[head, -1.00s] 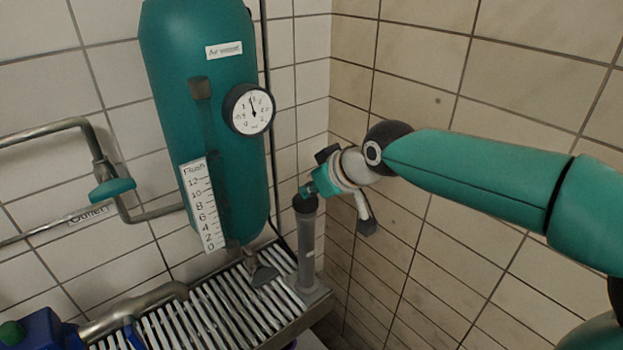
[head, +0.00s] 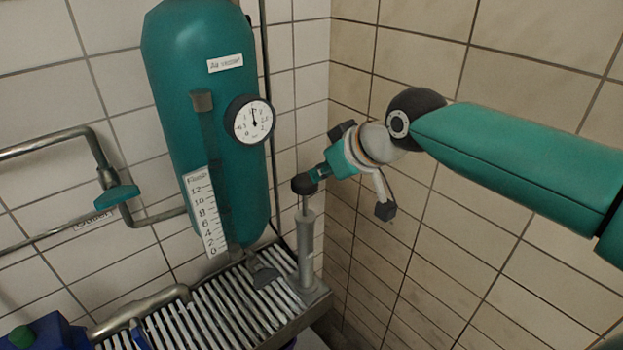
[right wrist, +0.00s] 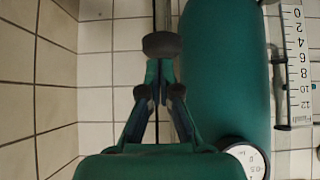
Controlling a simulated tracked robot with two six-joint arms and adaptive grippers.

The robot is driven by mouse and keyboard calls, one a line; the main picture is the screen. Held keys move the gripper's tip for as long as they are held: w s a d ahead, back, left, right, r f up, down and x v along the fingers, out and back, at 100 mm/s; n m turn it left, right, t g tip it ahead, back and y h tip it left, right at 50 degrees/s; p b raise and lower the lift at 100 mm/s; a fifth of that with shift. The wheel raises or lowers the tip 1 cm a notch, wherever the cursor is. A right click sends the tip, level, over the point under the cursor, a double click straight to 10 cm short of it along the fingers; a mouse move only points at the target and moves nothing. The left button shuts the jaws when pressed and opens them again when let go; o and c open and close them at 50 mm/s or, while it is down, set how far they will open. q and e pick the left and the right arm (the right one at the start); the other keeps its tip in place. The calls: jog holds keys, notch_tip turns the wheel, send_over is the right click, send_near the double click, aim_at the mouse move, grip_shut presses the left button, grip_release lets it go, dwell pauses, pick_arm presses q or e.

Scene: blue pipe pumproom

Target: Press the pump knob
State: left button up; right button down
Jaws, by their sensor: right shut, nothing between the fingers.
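The pump knob (head: 302,185) is a dark round cap on a thin rod. The rod stands out above the grey upright pump cylinder (head: 306,245), so the knob sits clear of the cylinder top. My right gripper (head: 320,172) is shut and empty, its fingertips at the upper right side of the knob. They seem to touch it, but I cannot be sure. In the right wrist view the dark knob (right wrist: 161,44) is just beyond the closed fingertips (right wrist: 160,72). My left gripper is not in view.
A green air vessel (head: 205,120) with a round gauge (head: 252,121) and a scale (head: 206,214) stands left of the pump. A slatted grate (head: 225,305) lies below. Pipes (head: 60,143) and a green valve handle (head: 117,197) are at left. Tiled walls close the corner.

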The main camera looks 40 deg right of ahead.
jog(key=v, duration=0.5)
jog(key=shift+s+r, duration=0.2)
jog(key=shift+r, duration=0.15)
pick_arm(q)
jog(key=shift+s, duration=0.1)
pick_arm(e)
jog(key=shift+s, duration=0.1)
dwell(1.4)
